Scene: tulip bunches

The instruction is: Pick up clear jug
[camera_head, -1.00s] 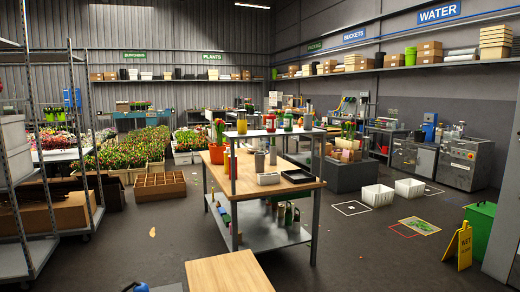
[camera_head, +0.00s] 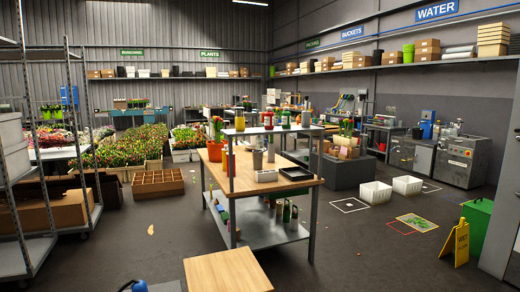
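I cannot make out a clear jug for certain. The workbench (camera_head: 213,154) in the middle has a raised shelf (camera_head: 247,131) with several small coloured pots and cups on it. Under the shelf, a grey metal cup (camera_head: 257,160), a white tray (camera_head: 266,175) and a black tray (camera_head: 296,173) stand on the wooden top. Several bottles (camera_head: 286,211) stand on the lower shelf; they are too small to tell apart. Neither of my grippers can be made out in view.
A wooden tabletop (camera_head: 228,271) is close in front. A wheeled rack (camera_head: 85,150) stands at left, near flower beds (camera_head: 130,148). White crates (camera_head: 376,193), a yellow wet-floor sign (camera_head: 455,245) and a green bin (camera_head: 477,225) are at right. The floor between is mostly free.

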